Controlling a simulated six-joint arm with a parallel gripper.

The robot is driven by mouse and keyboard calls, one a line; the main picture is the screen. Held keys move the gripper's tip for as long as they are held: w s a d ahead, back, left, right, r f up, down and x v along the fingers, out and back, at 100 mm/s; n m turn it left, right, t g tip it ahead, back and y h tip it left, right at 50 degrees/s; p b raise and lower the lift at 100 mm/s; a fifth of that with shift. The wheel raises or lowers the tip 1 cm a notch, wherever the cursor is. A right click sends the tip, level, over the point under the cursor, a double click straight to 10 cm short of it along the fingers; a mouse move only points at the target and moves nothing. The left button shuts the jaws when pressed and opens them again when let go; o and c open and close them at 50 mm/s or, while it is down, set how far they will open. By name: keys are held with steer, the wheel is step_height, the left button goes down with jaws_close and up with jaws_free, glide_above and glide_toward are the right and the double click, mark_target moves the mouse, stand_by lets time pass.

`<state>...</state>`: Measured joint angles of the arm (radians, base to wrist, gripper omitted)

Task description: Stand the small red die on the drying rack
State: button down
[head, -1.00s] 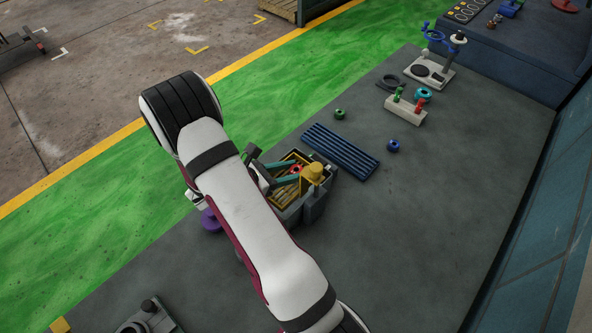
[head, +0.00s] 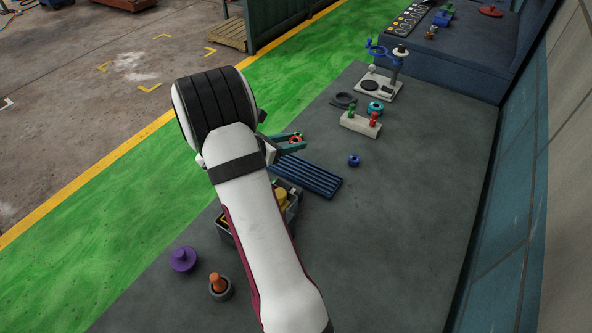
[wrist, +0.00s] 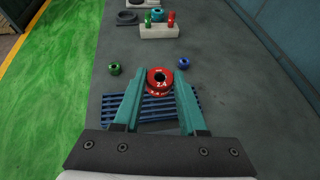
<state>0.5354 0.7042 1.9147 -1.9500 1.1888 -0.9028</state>
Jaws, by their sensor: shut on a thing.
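The small red die (wrist: 159,80) is a round ring marked 2.4 with a dark hole in its top. My gripper (wrist: 159,88) is shut on it, with the teal fingers on either side, and it sits upright between the fingertips. It also shows in the head view (head: 296,139) at the tip of my gripper (head: 290,141). The drying rack (head: 308,177) is a blue slatted panel lying on the bench. In the wrist view the rack (wrist: 187,99) lies below and behind the die, partly hidden by my fingers.
A green ring (wrist: 115,69) and a blue ring (wrist: 183,63) lie beyond the rack. A pale block (head: 361,124) holds green and red pieces. A bin (head: 293,207) with a yellow piece stands near my arm. A purple piece (head: 183,259) lies at the left. Bench space right of the rack is clear.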

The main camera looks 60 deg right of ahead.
steer(key=r+x, duration=0.1)
steer(key=x, duration=0.5)
steer(key=w+f, duration=0.2)
steer(key=w, duration=0.1)
steer(key=w+a+f, duration=0.1)
steer(key=w+f, duration=0.1)
steer(key=w, duration=0.1)
steer(key=w+f, duration=0.2)
steer(key=w, duration=0.1)
steer(key=shift+w+a+f, duration=0.15)
steer(key=shift+w+a, duration=0.1)
steer(key=shift+w, duration=0.15)
steer(key=f, duration=0.4)
steer(key=shift+w, duration=0.2)
steer(key=shift+f, duration=0.1)
steer(key=shift+f, duration=0.1)
steer(key=shift+c, duration=2.3)
jaws_free()
